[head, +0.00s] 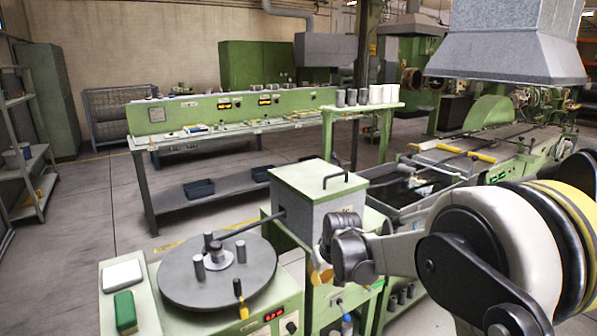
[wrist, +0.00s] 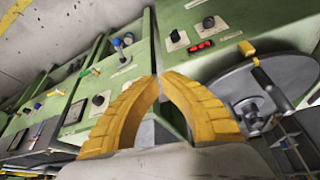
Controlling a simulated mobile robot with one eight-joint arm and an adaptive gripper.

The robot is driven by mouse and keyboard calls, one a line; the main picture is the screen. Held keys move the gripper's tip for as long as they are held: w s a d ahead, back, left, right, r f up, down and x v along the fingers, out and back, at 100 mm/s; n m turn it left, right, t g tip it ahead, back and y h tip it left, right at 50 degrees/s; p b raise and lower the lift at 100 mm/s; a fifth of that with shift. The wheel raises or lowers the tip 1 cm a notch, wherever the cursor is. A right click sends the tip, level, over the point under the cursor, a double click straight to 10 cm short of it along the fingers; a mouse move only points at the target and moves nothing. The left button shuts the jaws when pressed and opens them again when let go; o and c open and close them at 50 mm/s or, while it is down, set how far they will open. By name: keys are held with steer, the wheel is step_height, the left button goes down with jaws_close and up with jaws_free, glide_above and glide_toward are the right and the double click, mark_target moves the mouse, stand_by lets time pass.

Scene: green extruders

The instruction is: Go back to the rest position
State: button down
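My gripper (wrist: 159,78) has two ribbed yellow fingers, and their tips come together in the wrist view with nothing visible between them. In the head view only a bit of my gripper (head: 321,276) shows, at the end of my arm, beside the front of the green machine; the rest is hidden by the wrist. A round grey turntable (head: 215,277) lies left of it and also shows tilted at the right of the wrist view (wrist: 228,85). The control panel with a red display (wrist: 200,46) is beyond the fingertips.
A grey box with a handle (head: 318,195) stands close behind my wrist. A white block (head: 122,275) and a green block (head: 125,312) lie left of the turntable. A green workbench (head: 240,125) is farther back. The floor at the left (head: 85,215) is clear.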

steer(key=s+d+r+m+t, duration=0.1)
steer(key=s+d+r, duration=0.3)
steer(key=s+r, duration=0.3)
steer(key=s+d+r+m, duration=0.1)
steer(key=s+d+r, duration=0.4)
steer(key=s, duration=0.4)
steer(key=s+d+m, duration=0.1)
steer(key=s+d, duration=0.1)
steer(key=s, duration=0.6)
steer(key=s+d+t+h, duration=0.1)
steer(key=s, duration=0.8)
steer(key=shift+s+d+f+m+t, duration=0.15)
steer(key=shift+d+f+m+t, duration=0.15)
steer(key=shift+d+f+m, duration=0.1)
steer(key=shift+a, duration=0.15)
